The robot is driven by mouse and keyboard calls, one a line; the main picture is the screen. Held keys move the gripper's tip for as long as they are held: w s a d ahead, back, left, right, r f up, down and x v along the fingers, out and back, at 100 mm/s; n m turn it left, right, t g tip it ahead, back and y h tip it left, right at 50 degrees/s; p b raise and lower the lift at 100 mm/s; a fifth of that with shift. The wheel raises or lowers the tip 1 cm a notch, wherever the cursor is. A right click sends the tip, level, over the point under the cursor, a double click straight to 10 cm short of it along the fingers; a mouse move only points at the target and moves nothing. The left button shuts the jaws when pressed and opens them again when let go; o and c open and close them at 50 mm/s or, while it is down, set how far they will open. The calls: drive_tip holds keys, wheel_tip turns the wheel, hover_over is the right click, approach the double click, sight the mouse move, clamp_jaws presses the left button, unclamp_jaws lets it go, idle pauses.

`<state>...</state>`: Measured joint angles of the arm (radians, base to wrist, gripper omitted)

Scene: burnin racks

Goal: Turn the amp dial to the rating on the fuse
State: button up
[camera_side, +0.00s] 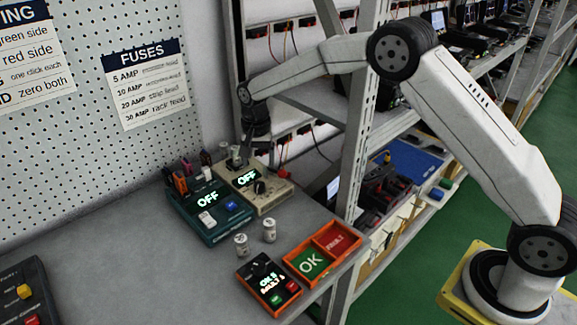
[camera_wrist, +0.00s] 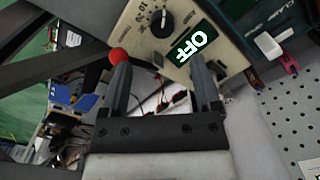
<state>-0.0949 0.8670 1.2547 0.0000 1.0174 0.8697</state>
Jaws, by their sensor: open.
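The amp dial is a black knob (camera_wrist: 162,19) with a white pointer mark on a beige box (camera_wrist: 128,25); "10 20" numbers show beside it, though its exact setting is unclear. In the side view the beige box (camera_side: 272,203) has its dial (camera_side: 260,187) and a display reading OFF (camera_side: 245,178). My gripper (camera_wrist: 160,68) is open and empty at the box's edge, apart from the dial; in the side view its fingers (camera_side: 236,162) are over the back of the box. Two white printed cylinders (camera_side: 241,244) (camera_side: 269,230), perhaps fuses, stand in front; their print is too small to read.
A teal box (camera_side: 225,224) reading OFF stands left of the beige one. A red ball knob (camera_wrist: 117,55) is by my left finger. In front are a dark counter box (camera_side: 268,283) and an orange OK/FAULT tray (camera_side: 289,268). A FUSES sign (camera_side: 145,85) hangs behind; a rack post (camera_side: 357,140) rises at right.

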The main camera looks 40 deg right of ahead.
sight(259, 184)
drive_tip(key=shift+w+f, duration=0.1)
drive_tip(key=shift+w, duration=0.05)
drive_tip(key=shift+f, duration=3.85)
clamp_jaws()
